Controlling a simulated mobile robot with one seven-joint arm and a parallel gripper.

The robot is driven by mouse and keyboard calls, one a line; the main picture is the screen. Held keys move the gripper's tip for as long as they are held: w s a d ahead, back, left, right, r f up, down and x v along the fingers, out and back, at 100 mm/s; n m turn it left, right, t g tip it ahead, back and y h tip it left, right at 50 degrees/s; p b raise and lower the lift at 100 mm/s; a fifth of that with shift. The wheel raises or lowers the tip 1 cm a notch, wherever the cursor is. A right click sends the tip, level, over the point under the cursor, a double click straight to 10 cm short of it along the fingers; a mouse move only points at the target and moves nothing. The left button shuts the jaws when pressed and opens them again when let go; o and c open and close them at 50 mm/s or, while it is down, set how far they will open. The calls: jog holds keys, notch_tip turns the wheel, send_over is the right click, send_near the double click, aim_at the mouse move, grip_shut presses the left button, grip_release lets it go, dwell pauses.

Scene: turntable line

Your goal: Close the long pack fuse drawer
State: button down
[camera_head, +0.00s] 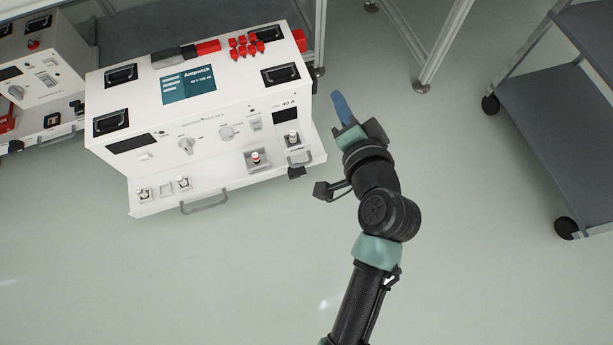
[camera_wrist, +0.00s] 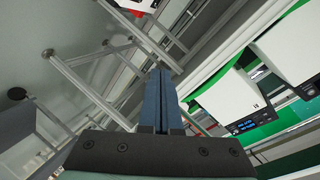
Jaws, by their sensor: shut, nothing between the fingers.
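The long white pack (camera_head: 120,100) stands at the upper left of the head view, with a blue "Ampwick" label on top. At its front right end, below the "40 A" marking, is the fuse drawer (camera_head: 306,153) with a small grey handle and a fuse knob. It appears to stick out from the front face; how far is hard to tell. My gripper (camera_head: 343,107) is right of the pack's right end, apart from it and from the drawer. Its blue fingers are shut together and empty; they also show in the wrist view (camera_wrist: 160,85). The drawer cannot be made out there.
A front ledge with a grey handle (camera_head: 204,203) runs along the pack. Red parts (camera_head: 245,46) lie on its top. A second white pack (camera_head: 35,70) is at far left. A metal frame leg (camera_head: 440,50) stands behind my gripper, a grey cart (camera_head: 560,130) at right. The floor in front is clear.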

jog(key=s+a+f+m+g+b, duration=0.1)
jog(key=s+f+m+b, duration=0.2)
jog(key=f, duration=0.7)
jog(key=s+f+g+y+b, duration=0.1)
jog(key=s+f+b, duration=0.3)
jog(key=f, duration=0.5)
jog(key=s+a+f+m+g+b, duration=0.1)
jog(key=s+f+m+b, duration=0.2)
jog(key=f, duration=0.7)
jog(key=w+a+f+b, duration=0.2)
jog(key=w+b, duration=0.2)
jog(key=w, duration=0.2)
jog(key=w+a+f+n+b, duration=0.1)
jog(key=w+a+f+b, duration=0.1)
jog(key=w+b, duration=0.3)
jog(key=shift+w+f, duration=0.4)
jog(key=shift+f, duration=0.15)
